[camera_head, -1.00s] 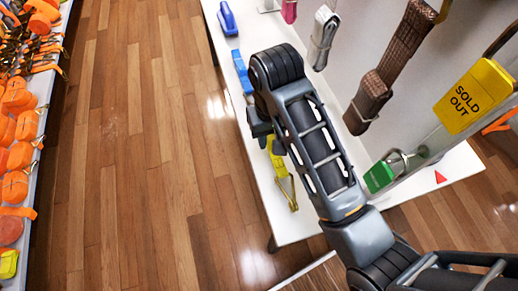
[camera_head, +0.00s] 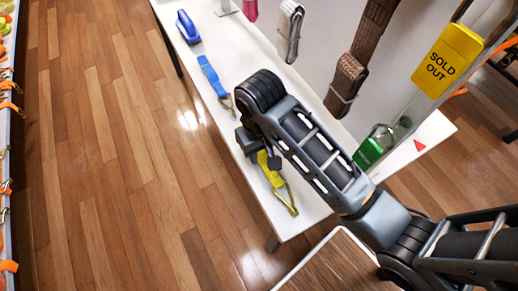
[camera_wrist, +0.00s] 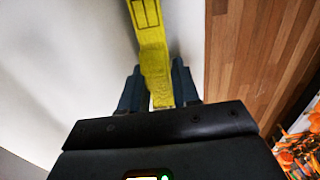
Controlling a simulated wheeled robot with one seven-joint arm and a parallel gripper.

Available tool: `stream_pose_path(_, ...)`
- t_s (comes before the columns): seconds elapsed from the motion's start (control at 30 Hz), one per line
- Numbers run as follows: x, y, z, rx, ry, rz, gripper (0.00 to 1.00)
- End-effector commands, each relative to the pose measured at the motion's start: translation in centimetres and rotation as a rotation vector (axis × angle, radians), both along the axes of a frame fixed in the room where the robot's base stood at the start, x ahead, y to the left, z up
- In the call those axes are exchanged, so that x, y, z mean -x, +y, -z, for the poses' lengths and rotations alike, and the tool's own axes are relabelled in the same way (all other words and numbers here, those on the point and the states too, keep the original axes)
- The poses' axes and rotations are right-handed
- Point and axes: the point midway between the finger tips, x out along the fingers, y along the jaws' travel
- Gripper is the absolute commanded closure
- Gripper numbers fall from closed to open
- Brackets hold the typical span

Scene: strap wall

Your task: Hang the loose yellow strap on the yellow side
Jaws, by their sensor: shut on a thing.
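The yellow strap (camera_head: 277,186) shows below my gripper in the head view, over the front edge of the white table. My gripper (camera_wrist: 158,88) is shut on the yellow strap (camera_wrist: 155,58) in the wrist view, with the band between the two fingers and running away from them. In the head view my gripper (camera_head: 254,143) is partly hidden by my own arm. I cannot tell whether the strap still touches the table. A yellow SOLD OUT sign (camera_head: 447,60) is at the right. No empty yellow-marked hanging place is clearly visible.
The white table (camera_head: 306,212) holds a blue strap (camera_head: 212,76) and a blue handled item (camera_head: 187,27). Brown (camera_head: 346,84) and grey (camera_head: 289,31) straps hang by the wall panel. A green item (camera_head: 368,153) is near my arm. The wooden floor (camera_head: 110,150) at left is clear.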

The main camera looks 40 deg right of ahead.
Motion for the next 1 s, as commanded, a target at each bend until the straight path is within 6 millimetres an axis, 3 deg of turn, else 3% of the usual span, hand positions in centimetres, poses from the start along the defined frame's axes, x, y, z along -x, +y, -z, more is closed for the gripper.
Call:
stream_pose_path(0.07, 0.0, -0.1, 0.2, 0.001, 0.001, 0.001, 1.00)
stream_pose_path(0.1, 0.0, 0.0, 0.3, 0.001, 0.001, 0.001, 0.67)
stream_pose_path(0.33, 0.0, 0.0, 0.2, 0.001, 0.000, 0.000, 0.45)
stream_pose_path(0.87, 0.0, 0.1, 0.8, 0.000, -0.001, -0.003, 0.44)
stream_pose_path(0.9, -0.1, 0.1, -0.6, 0.000, -0.001, 0.000, 0.44)
stream_pose_path(1.0, -0.2, 0.1, -1.9, 0.000, -0.001, 0.001, 0.44)
